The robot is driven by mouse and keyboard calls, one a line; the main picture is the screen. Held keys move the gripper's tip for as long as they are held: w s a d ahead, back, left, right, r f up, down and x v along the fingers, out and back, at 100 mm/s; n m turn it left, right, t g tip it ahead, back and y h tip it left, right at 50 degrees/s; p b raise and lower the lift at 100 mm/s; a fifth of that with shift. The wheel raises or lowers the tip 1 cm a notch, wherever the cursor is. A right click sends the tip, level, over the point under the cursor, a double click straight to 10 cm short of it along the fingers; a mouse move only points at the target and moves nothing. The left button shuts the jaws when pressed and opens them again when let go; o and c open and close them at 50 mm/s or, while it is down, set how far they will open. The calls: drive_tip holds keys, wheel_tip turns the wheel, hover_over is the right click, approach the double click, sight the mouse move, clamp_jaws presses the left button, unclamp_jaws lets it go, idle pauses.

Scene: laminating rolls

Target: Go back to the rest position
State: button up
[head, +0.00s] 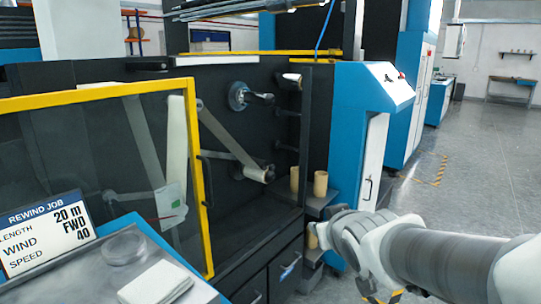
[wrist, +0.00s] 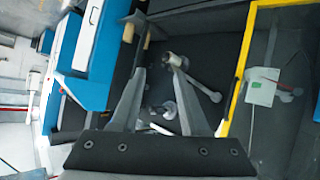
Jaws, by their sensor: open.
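My gripper (wrist: 160,72) is open in the wrist view, its two dark fingers apart with nothing between their tips. Beyond the fingers is the dark machine interior with a spindle and rollers. In the head view my arm reaches in from the right, in front of the blue machine side, and the fingers cannot be made out there. The dark machine (head: 232,190) has a chuck (head: 238,96) and a roller arm (head: 230,142) on its back wall.
Cardboard cores (head: 320,183) stand on a shelf by the machine's right end. A yellow-framed clear door (head: 203,200) is at left. In front are a job display (head: 45,232), a round clear dish (head: 124,248) and white sheets (head: 156,284). The right floor (head: 470,190) is mostly clear.

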drive_tip(key=s+d+f+m+g, duration=0.1)
drive_tip(key=s+d+g, duration=0.15)
drive_tip(key=s, duration=0.75)
drive_tip(key=s+d+f+m+g, duration=0.15)
drive_tip(key=s+g, duration=0.25)
drive_tip(key=s, duration=0.5)
wheel_tip(320, 180, up, 21)
drive_tip(key=s+p, duration=0.1)
drive_tip(key=p, duration=2)
drive_tip(key=shift+a+h, duration=0.3)
drive_tip(key=shift+a, duration=0.1)
drive_tip(key=shift+a+f, duration=0.15)
